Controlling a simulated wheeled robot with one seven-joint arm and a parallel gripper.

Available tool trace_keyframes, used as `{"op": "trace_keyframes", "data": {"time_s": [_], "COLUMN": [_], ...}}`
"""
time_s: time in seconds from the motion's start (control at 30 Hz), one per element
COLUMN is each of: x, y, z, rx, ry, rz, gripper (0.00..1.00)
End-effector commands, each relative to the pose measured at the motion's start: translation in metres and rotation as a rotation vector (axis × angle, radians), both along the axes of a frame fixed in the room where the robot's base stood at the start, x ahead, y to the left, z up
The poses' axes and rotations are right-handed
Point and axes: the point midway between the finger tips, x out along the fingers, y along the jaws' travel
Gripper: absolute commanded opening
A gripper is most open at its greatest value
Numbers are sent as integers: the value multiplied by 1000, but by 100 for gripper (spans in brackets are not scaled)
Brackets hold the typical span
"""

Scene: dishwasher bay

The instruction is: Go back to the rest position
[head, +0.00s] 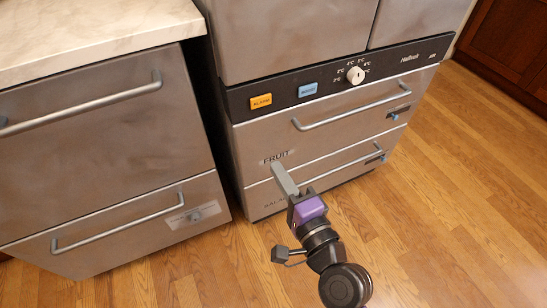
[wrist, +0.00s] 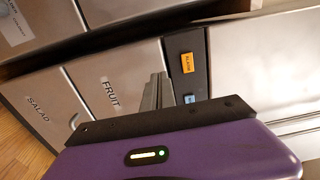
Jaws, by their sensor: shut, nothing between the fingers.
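My gripper (head: 285,180) is in front of the lower drawers of the steel appliance in the head view. Its grey fingers are together with nothing between them, and they overlap the area just below the FRUIT label. The fingers also show in the wrist view (wrist: 157,92), beside the FRUIT label. I cannot tell whether the fingertips touch the drawer front. My arm comes up from the lower right of the head view.
The fruit drawer (head: 345,138) and salad drawer (head: 340,172) look shut. Above them, a black panel holds an orange ALARM button (head: 261,101), a blue button (head: 307,90) and a white knob (head: 355,75). Steel drawers (head: 100,140) stand at left. Wooden floor (head: 460,200) is clear at right.

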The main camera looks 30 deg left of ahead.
Motion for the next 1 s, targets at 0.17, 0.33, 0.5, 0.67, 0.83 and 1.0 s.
{"op": "trace_keyframes", "data": {"time_s": [0.17, 0.33, 0.5, 0.67, 0.83, 1.0], "x": [-3, -3, 9, 4, -18, -57], "y": [-5, -5, -16, -63, -123, -192], "z": [0, 0, 16, 21, 8, -4], "rx": [0, -3, -73, -254, -456, -699], "ry": [0, -4, -150, -365, -503, -619], "rz": [0, -1, -76, -226, -358, -476], "gripper": [0, 0, 0, 0, 0, 0]}}
